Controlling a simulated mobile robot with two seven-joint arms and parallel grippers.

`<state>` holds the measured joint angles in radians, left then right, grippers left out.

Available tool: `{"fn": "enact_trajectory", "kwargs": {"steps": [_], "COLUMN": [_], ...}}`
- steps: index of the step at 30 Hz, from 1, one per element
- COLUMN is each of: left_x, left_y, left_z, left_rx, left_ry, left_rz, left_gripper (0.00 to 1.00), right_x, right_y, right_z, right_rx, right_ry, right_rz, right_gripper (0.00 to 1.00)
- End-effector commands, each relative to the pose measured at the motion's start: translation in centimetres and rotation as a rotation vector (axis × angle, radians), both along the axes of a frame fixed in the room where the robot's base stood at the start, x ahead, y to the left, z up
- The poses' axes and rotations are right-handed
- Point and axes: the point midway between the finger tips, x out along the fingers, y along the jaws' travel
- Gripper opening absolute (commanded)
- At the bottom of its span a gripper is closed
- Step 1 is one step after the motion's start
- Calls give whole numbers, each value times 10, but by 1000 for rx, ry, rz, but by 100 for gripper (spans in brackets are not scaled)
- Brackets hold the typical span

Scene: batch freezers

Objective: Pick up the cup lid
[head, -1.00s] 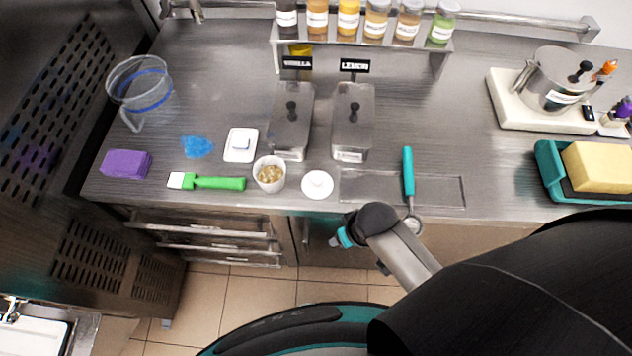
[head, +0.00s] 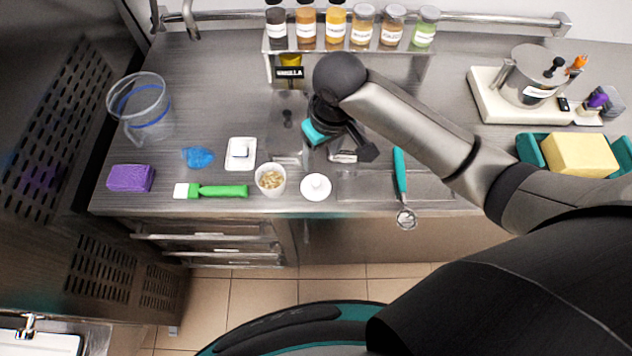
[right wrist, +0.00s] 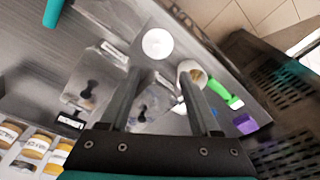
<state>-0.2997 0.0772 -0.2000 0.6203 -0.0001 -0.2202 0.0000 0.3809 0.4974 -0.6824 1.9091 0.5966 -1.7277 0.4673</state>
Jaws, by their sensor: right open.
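The cup lid (head: 316,187), a white round disc with a small knob, lies flat near the counter's front edge. A white cup (head: 270,180) with grainy contents stands just left of it. My right gripper (head: 338,150) is open and above the counter, behind the lid in the head view, apart from it. In the right wrist view the lid (right wrist: 157,43) shows beyond the gap between the open fingers (right wrist: 160,82), and the cup (right wrist: 190,76) shows by the right finger. My left gripper is not in view.
My right arm partly hides the metal containers (head: 288,140) behind the lid. A teal-handled scoop (head: 400,172) lies right of the lid. A green-handled brush (head: 218,191), purple block (head: 131,178) and clear pitcher (head: 142,105) are to the left. The bottle shelf (head: 345,48) is behind.

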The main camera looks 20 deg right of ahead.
Motion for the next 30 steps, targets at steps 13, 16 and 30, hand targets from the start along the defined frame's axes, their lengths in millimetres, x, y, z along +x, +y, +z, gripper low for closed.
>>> {"fn": "enact_trajectory", "kwargs": {"steps": [13, 16, 30], "left_x": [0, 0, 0], "left_y": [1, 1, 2], "left_z": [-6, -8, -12], "left_rx": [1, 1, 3], "left_ry": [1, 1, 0], "left_rz": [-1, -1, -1], "left_gripper": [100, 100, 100], "right_x": [8, 10, 17], "right_y": [-2, -1, 2], "right_z": [-53, -71, -107], "right_rx": [-20, -20, -19], "right_ry": [14, 14, 11], "right_rz": [-5, -3, -2], "right_gripper": [64, 64, 64]}}
